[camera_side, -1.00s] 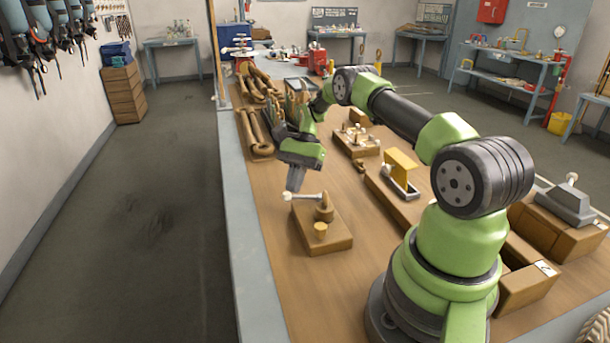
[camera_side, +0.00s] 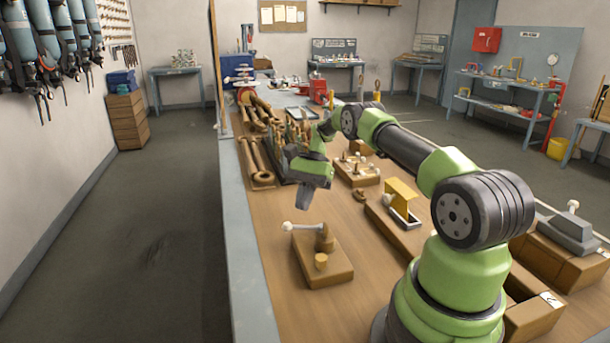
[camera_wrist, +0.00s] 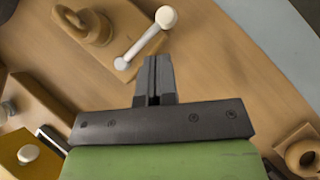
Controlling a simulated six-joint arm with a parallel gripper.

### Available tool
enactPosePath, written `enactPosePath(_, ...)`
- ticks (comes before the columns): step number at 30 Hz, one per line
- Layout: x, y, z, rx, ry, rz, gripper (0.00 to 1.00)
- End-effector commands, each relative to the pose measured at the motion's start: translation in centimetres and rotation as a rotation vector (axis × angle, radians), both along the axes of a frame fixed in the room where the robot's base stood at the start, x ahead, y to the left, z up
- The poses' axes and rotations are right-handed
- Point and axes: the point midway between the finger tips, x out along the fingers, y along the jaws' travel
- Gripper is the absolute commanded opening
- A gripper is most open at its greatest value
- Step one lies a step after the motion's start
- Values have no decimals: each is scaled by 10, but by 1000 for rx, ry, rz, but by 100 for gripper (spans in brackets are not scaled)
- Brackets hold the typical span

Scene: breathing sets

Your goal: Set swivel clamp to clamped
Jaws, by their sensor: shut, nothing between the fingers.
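The swivel clamp stands on a wooden base board (camera_side: 330,272) on the bench. A wooden post (camera_side: 326,240) rises from the board, with a short, lighter wooden peg (camera_side: 321,261) in front of it. The clamp's metal lever (camera_side: 305,228) points left from the post, past the board's edge, and ends in a white ball (camera_side: 287,226). It is not over the peg. In the wrist view the lever (camera_wrist: 142,43) and ball (camera_wrist: 166,17) are just beyond my fingertips. My gripper (camera_side: 303,206) is shut and empty, above the lever and apart from it.
A yellow bracket fixture (camera_side: 402,198) stands on a wooden block to the right. Behind is a board with small pegs (camera_side: 356,172). Brown rings and bars (camera_side: 258,165) lie at the bench's left edge. Bare bench surrounds the clamp board.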

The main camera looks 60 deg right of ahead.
Motion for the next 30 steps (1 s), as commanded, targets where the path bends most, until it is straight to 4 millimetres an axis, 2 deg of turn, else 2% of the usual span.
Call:
enactPosePath(8, 1, -18, 23, -3, -3, -3, 0)
enactPosePath(12, 1, -17, 54, -2, -3, -1, 0)
enactPosePath(18, 1, -17, 81, -2, -2, 0, 0)
enactPosePath(23, 1, -17, 90, 1, 0, 0, 0)
enactPosePath(30, 1, -17, 91, 0, 0, 0, 0)
